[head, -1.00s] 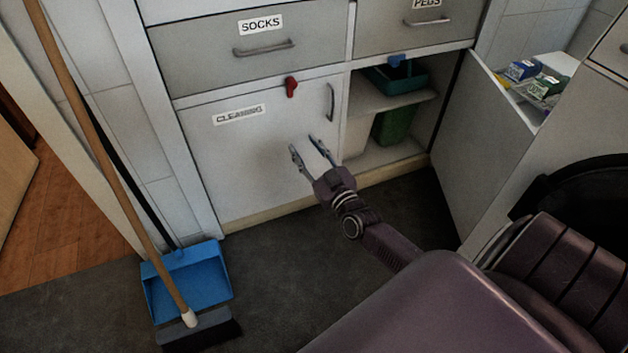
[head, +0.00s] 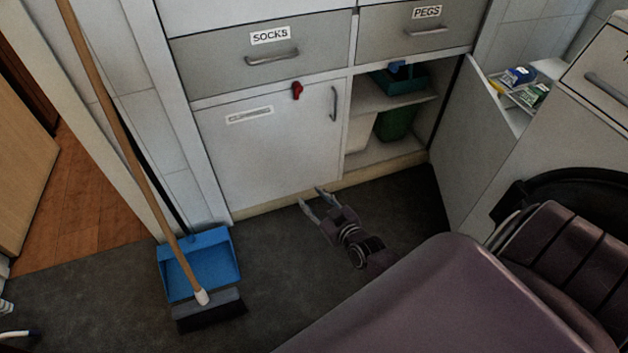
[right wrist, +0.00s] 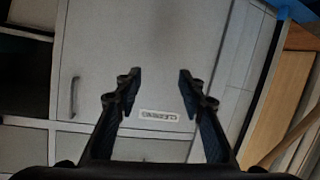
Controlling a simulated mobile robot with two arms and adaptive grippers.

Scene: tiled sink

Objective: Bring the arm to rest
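My right gripper (head: 311,197) is open and empty, in front of the lower part of the shut left cabinet door (head: 265,160) and over the dark floor. In the right wrist view its two fingers (right wrist: 158,84) stand apart with nothing between them. Behind them is the door with its "CLEANING" label (right wrist: 161,114). The gripper appears apart from the door. My left gripper does not show in either view.
The right cabinet door (head: 470,145) stands open, showing a green bin (head: 396,122) and a teal tray (head: 398,82) on the shelf. A broom (head: 140,160) and blue dustpan (head: 205,262) stand at the left. Dark floor (head: 290,270) is clear before the cabinet.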

